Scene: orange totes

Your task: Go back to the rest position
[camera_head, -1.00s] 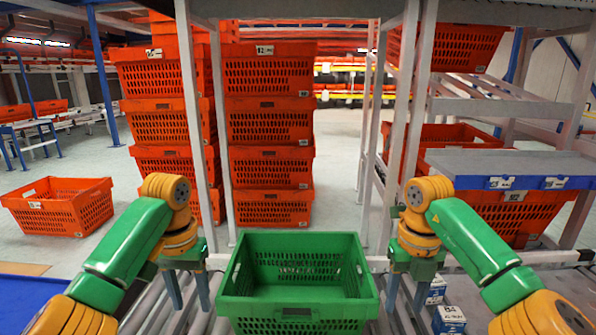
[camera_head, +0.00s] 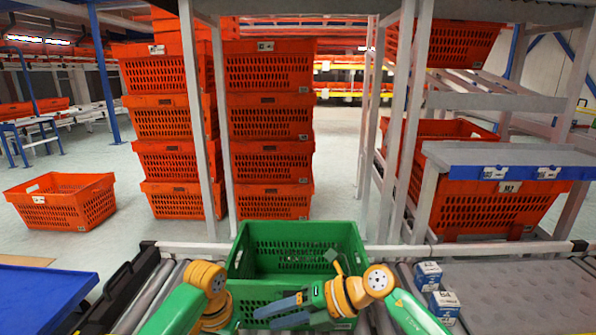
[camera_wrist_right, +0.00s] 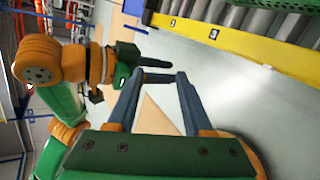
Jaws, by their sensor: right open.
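My right gripper (camera_head: 280,311) reaches in from the right in the head view, its grey fingers pointing left across the front of the green tote (camera_head: 300,235). In the right wrist view my right gripper (camera_wrist_right: 156,82) is open, with nothing between its fingers. My left arm (camera_head: 207,290) is bent at the tote's front left in the head view; its gripper cannot be made out there. In the right wrist view my left gripper (camera_wrist_right: 157,53) shows beyond the right one, its dark fingers apart and empty. The green tote stands upright and looks empty.
Stacks of orange totes (camera_head: 270,120) stand behind the roller conveyor. A grey shelf (camera_head: 500,165) with orange totes is at the right. Small blue-and-white boxes (camera_head: 443,303) lie right of the green tote. A lone orange tote (camera_head: 62,205) sits on the floor at left.

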